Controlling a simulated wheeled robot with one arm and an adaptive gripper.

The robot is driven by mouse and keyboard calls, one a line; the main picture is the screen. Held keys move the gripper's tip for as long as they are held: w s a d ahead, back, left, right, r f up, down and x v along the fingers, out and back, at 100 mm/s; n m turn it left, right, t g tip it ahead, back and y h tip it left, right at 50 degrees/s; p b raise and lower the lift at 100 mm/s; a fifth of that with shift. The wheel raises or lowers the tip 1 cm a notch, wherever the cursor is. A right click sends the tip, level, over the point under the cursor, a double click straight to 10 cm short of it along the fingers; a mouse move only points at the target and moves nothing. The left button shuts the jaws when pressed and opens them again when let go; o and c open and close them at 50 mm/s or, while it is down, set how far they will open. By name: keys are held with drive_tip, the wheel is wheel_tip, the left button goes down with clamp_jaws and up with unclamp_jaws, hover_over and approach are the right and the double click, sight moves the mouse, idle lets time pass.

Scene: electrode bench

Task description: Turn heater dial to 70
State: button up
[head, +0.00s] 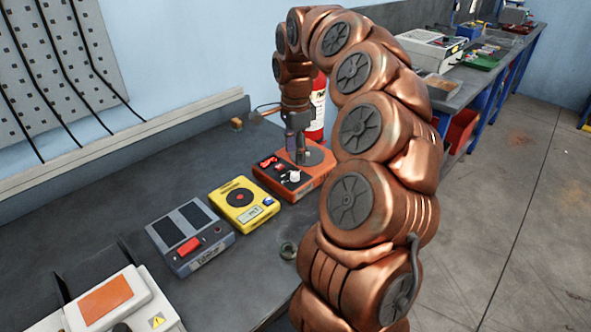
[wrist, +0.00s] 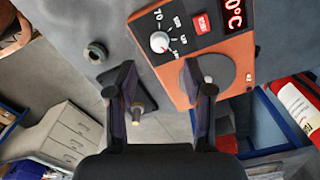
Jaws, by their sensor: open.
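The orange heater (head: 268,184) stands on the bench below my gripper (head: 299,158). Its white dial (head: 294,177) is on the dark front panel, beside a round grey plate (head: 318,156). In the wrist view the heater (wrist: 243,48) shows the white dial (wrist: 160,42) with a 70 mark at its upper left, a red button (wrist: 202,23) and part of a red °C display (wrist: 232,14). The dial's exact setting is too small to read. My gripper (wrist: 166,88) is open and empty. The dial appears beyond its fingertips, not between them.
A yellow device (head: 262,209), a grey device (head: 207,255) with a red switch and a white box (head: 120,295) line the bench. A small green ring (head: 288,250) lies near the front edge. A red extinguisher (head: 318,112) stands behind the heater.

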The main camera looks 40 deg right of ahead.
sight(295, 173)
drive_tip(key=shift+f+p, duration=0.65)
drive_tip(key=shift+f, duration=2.6)
clamp_jaws()
